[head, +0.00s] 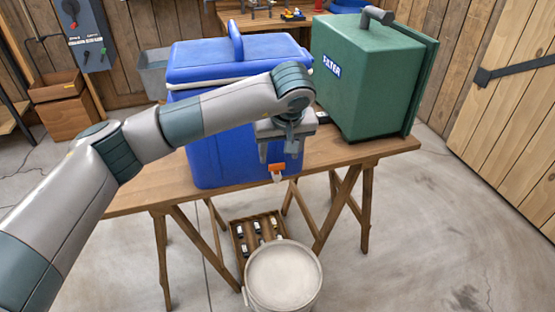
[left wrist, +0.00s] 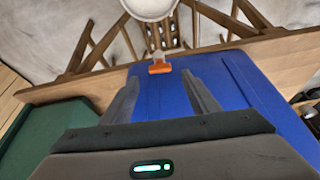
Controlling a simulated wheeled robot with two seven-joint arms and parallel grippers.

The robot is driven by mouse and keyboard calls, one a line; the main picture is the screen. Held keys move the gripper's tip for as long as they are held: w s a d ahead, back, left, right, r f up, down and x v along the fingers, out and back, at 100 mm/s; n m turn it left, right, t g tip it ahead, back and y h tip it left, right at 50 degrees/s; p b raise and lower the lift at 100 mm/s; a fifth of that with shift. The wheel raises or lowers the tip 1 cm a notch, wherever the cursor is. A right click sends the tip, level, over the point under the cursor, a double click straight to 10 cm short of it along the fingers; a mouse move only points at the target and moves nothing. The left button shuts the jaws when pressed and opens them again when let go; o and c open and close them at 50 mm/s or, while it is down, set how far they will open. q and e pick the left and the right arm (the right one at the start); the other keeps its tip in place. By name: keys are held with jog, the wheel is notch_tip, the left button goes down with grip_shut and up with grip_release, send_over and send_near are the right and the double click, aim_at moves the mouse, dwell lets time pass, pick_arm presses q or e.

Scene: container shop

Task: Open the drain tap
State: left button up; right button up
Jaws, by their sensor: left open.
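The drain tap (head: 277,168) has an orange lever and a pale spout. It sits low on the front of the blue cooler (head: 215,150), which stands on a wooden trestle table. My left gripper (head: 280,154) is open and empty, just above the tap with its fingers pointing down. In the left wrist view, the orange lever of the tap (left wrist: 160,67) lies just past the fingertips of my left gripper (left wrist: 160,78), between them and apart from both. The lever lies crosswise there. My right gripper is not in view.
A white bucket (head: 283,277) stands on the floor below the tap. A wooden crate (head: 242,250) with several small items sits behind it. A green filter box (head: 365,80) stands on the table (head: 140,197) to the right. The floor at right is clear.

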aim_at(277, 165)
pick_arm(q)
jog(key=shift+p+x, duration=0.35)
jog(key=shift+x, duration=2.6)
jog(key=shift+r, duration=0.1)
jog(key=c, duration=1.1)
